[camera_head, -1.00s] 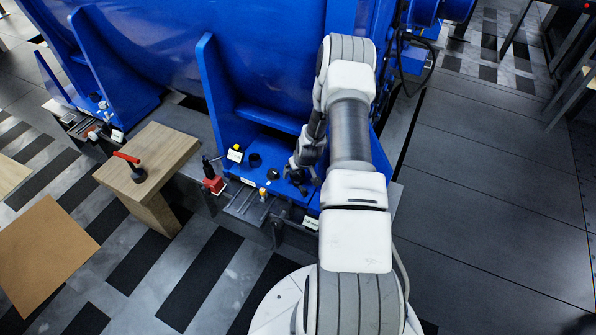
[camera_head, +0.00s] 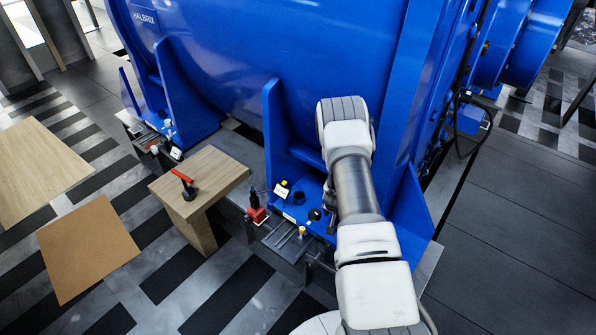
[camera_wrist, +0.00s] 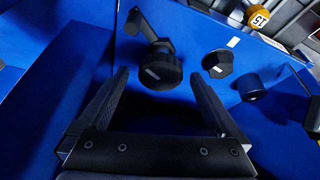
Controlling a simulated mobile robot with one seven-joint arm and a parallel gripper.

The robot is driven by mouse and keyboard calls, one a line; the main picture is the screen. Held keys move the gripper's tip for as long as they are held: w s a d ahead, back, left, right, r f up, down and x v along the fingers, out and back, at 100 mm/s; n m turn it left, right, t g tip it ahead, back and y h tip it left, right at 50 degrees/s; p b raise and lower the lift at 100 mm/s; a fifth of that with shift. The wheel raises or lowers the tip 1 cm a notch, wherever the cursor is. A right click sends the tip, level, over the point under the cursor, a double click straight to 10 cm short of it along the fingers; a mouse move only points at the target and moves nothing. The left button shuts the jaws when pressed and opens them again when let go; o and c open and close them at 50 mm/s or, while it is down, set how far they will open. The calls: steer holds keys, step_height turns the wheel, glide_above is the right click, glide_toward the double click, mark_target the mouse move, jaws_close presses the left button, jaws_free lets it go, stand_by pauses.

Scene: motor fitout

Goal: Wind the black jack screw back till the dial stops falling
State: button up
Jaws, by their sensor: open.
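In the wrist view a black round screw head (camera_wrist: 160,72) with a pale mark sits on the blue foot, with a dark arm running from it to the upper left. My gripper (camera_wrist: 158,76) is open, its two fingers apart on either side of this head in the picture; no contact shows, and the depth between them is unclear. A black hex head (camera_wrist: 217,63) with a pale mark lies to the right. I cannot tell for sure which is the jack screw. In the head view my arm hides most of the gripper. No dial face is readable.
A dark cylinder (camera_wrist: 250,87) stands right of the hex head. In the head view a red-based tool (camera_head: 257,214) stands left of the arm, near a wooden stand (camera_head: 210,178) with a red-handled tool (camera_head: 184,180). The big blue motor housing (camera_head: 270,50) rises behind.

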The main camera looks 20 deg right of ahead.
steer(key=m+g+h, duration=0.1)
steer(key=m, duration=0.3)
steer(key=shift+w+a+p, duration=0.15)
steer(key=shift+p, duration=0.2)
steer(key=m+g, duration=0.1)
steer(key=m, duration=0.1)
steer(key=m+g+b, duration=0.1)
steer(key=m, duration=0.2)
steer(key=shift+w+f, duration=0.15)
steer(key=a+r+n+y, duration=0.1)
steer(key=a+r, duration=0.4)
steer(key=r, duration=0.4)
steer(key=s+a+r+n+y+p, duration=0.1)
steer(key=a+r, duration=0.4)
steer(key=r, duration=0.5)
steer(key=s+a+r+n+y+p, duration=0.1)
steer(key=a+r+y, duration=0.1)
steer(key=a+r, duration=0.3)
steer(key=shift+s+a+r+t, duration=0.3)
steer(key=shift+r+t, duration=0.1)
steer(key=shift+r, duration=1.95)
